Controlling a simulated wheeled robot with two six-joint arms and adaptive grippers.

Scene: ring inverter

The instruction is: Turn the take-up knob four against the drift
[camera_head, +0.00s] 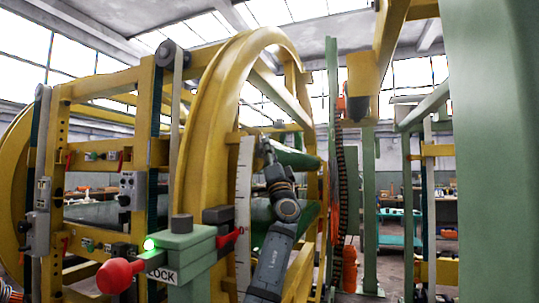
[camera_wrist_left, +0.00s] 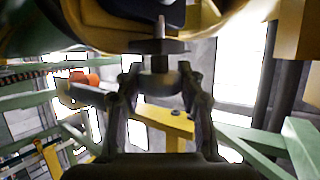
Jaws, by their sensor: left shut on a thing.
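In the wrist view, the two fingers of my left gripper (camera_wrist_left: 158,88) are closed on a small grey round knob (camera_wrist_left: 157,79). A dark flat plate and a thin upright pin (camera_wrist_left: 160,27) sit just above the knob. In the head view, my left gripper (camera_head: 264,146) reaches up in front of the large yellow ring (camera_head: 203,130), beside a white strip with tick marks (camera_head: 244,205). The knob is hidden behind the gripper there. No number on the knob can be read. My right gripper is in neither view.
A green lock box (camera_head: 183,243) with a lit green lamp and a red handle (camera_head: 117,276) stands low, left of my arm. Yellow frames fill the left side. A green post (camera_head: 494,150) blocks the right edge. Green rails and orange parts lie behind.

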